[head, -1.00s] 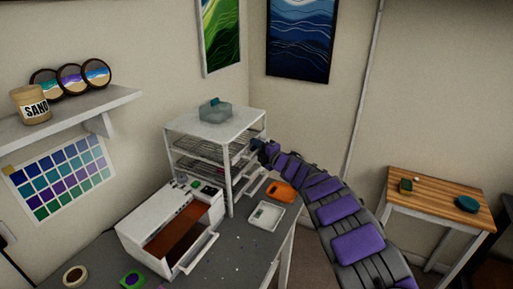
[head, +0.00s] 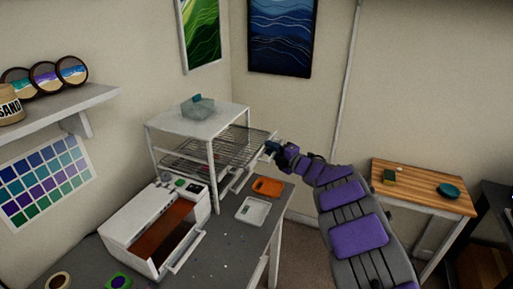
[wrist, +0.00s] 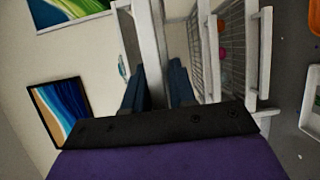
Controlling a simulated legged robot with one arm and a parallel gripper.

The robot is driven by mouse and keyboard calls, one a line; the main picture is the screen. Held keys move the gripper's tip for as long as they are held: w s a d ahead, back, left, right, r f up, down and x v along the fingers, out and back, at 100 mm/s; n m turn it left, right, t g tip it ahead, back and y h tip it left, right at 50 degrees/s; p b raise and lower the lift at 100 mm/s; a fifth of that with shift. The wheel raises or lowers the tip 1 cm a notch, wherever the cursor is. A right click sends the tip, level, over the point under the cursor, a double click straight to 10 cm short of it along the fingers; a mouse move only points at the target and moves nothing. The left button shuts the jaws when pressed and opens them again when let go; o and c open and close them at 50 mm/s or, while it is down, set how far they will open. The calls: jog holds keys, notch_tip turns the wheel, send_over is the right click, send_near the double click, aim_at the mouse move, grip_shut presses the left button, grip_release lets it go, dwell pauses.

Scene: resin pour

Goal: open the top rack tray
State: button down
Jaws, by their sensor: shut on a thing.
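A white rack (head: 200,122) with wire trays stands on the grey table. Its top rack tray (head: 240,143) sticks out of the rack's front, towards the right in the head view. My gripper (head: 271,149) is at the front edge of this tray. In the wrist view the fingers (wrist: 158,85) are shut on the white front bar (wrist: 148,45) of the top tray. Lower wire trays (wrist: 238,45) lie beside it in the wrist view. My arm stretches from the lower right, and the fingertips are small and dark in the head view.
A translucent box (head: 198,108) sits on the rack. A white machine (head: 145,235) with an open brown-lined drawer stands in front. An orange item (head: 267,187) and a white dish (head: 252,211) lie near the table edge. A wooden table (head: 420,190) stands right.

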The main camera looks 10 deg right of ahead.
jog(key=s+d, duration=0.2)
jog(key=d, duration=0.1)
jog(key=shift+s, duration=0.1)
jog(key=c, duration=1.1)
grip_release()
jog(key=shift+f, duration=0.1)
jog(key=shift+d, duration=0.1)
jog(key=p+v, duration=0.2)
jog(key=v, duration=1.5)
jog(key=shift+s, duration=0.15)
